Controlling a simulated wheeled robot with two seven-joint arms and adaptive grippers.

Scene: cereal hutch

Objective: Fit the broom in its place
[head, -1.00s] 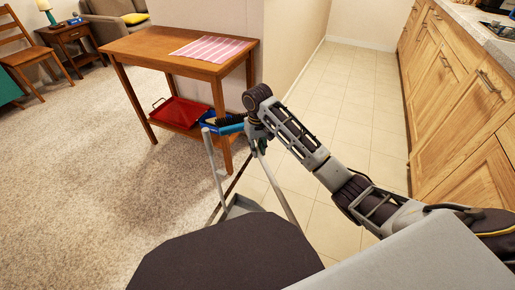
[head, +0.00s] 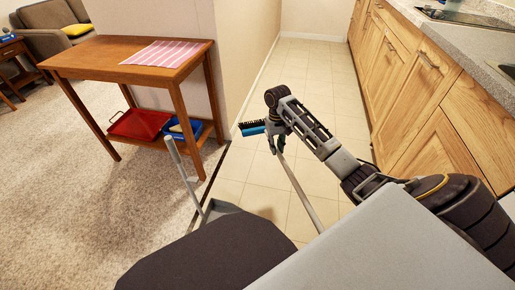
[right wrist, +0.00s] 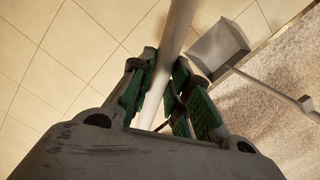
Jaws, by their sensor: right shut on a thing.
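The broom has a blue head with black bristles (head: 253,128) and a long pale handle (head: 301,190). My right gripper (head: 276,142) is shut on the handle close below the head, so the broom is held head up over the tiles. In the right wrist view the handle (right wrist: 177,30) passes between the green-padded fingers (right wrist: 160,88). A grey dustpan (head: 220,210) with an upright stick handle (head: 181,172) stands on the floor left of the broom, partly hidden by my base. It also shows in the right wrist view (right wrist: 218,48). My left gripper is not in view.
A wooden table (head: 110,55) with a pink striped mat (head: 167,54) stands at left. Its lower shelf holds a red tray (head: 138,124) and a blue tray (head: 190,130). Wooden cabinets (head: 425,75) line the right. Tiled floor (head: 310,85) lies clear between.

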